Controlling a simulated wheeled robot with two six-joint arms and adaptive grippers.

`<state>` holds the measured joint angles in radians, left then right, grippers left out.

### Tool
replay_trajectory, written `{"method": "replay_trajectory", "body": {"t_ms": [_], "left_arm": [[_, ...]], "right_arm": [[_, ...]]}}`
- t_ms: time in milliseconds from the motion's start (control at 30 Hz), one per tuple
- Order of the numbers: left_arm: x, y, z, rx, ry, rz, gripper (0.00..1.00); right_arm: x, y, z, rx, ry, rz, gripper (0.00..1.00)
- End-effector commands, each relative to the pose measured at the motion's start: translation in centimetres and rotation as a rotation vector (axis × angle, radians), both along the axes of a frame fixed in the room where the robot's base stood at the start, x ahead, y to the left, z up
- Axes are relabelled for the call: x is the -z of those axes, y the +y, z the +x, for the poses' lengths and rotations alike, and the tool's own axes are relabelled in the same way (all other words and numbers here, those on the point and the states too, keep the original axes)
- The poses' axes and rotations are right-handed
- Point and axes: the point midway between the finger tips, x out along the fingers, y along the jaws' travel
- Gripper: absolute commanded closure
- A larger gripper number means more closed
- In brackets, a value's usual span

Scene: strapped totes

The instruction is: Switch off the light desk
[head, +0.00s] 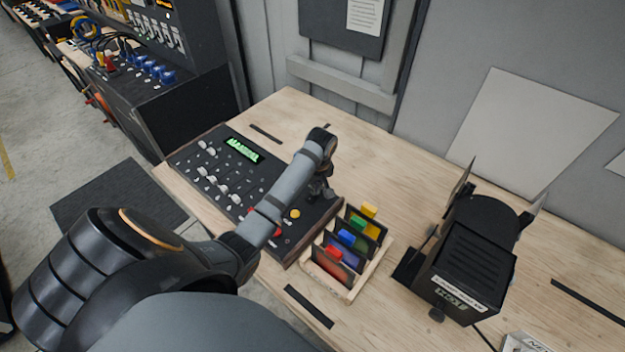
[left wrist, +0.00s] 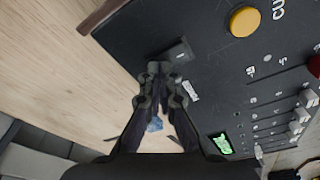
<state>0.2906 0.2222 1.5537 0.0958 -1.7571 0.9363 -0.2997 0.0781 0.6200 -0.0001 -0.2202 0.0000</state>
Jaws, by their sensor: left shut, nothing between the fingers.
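The light desk (head: 262,178) is a black sloped panel with white faders on the wooden table. Its display (head: 243,150) is lit green. A yellow button (head: 295,213) is on its near right part. In the left wrist view the desk (left wrist: 215,75) shows a small black rocker switch (left wrist: 179,51) near its edge. My left gripper (head: 322,191) is over the desk's right end, partly hidden by my arm. In the left wrist view my left gripper (left wrist: 160,68) is shut and empty, its tips just beside the switch; I cannot tell whether they touch. My right gripper is not in view.
A wooden rack (head: 348,288) with coloured filter cards stands close right of the desk. A black stage lamp (head: 465,262) with open flaps stands farther right. A rack of cables and equipment (head: 150,90) is at the left. The table between the desk and wall is mostly clear.

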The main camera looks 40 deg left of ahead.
Motion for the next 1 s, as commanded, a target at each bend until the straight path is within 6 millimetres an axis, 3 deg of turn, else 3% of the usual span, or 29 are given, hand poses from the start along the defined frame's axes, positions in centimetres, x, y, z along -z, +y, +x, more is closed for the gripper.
{"method": "replay_trajectory", "body": {"t_ms": [267,867,1000], "left_arm": [[-0.1,0.0,0.0,0.000,0.001,0.000,1.00],[-5.1,0.0,0.0,0.000,0.000,0.000,1.00],[-5.9,0.0,0.1,0.000,-0.002,0.001,1.00]], "right_arm": [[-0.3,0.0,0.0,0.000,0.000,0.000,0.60],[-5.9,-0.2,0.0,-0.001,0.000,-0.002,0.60],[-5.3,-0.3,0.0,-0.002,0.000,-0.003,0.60]]}}
